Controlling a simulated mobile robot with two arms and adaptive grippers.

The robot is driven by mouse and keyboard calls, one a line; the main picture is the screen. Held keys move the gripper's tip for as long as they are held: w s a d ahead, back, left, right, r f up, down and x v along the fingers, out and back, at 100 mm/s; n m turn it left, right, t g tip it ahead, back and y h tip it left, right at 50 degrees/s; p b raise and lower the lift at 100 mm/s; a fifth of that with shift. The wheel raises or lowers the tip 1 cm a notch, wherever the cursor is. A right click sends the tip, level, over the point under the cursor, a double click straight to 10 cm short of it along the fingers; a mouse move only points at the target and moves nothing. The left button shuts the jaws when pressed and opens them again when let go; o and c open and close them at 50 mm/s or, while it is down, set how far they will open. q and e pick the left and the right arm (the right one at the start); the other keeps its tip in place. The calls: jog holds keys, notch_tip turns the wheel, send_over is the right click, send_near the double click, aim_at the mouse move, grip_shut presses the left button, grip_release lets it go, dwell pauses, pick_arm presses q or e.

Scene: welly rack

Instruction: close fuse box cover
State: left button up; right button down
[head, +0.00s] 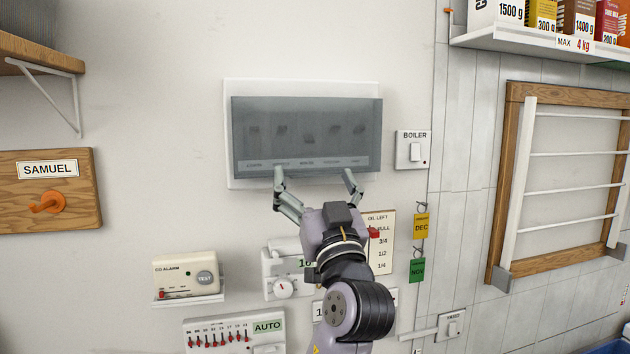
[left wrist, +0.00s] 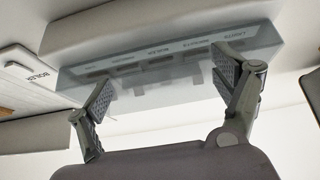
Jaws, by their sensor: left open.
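The fuse box (head: 228,140) is a white panel on the wall. Its smoky see-through cover (head: 306,113) hangs over the front, with several dark switches and a label strip showing through it. The cover's lower edge looks slightly off the panel; I cannot tell how far. My left gripper (head: 314,177) is open and empty, its two fingers pointing up at the cover's lower edge. In the left wrist view the cover (left wrist: 165,85) spans between the open fingers (left wrist: 165,100); contact is unclear. My right gripper is not in view.
A boiler switch (head: 413,150) is close on the right. Below are a CO alarm (head: 187,277), a dial control (head: 283,287) and an oil gauge board (head: 380,255). A wooden drying rack (head: 500,190) is at right, a hook board (head: 80,195) at left. Wall above the box is clear.

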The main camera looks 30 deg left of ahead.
pick_arm(q)
jog(key=v, duration=1.2)
jog(key=shift+w+f, duration=0.1)
jog(key=shift+f, duration=0.05)
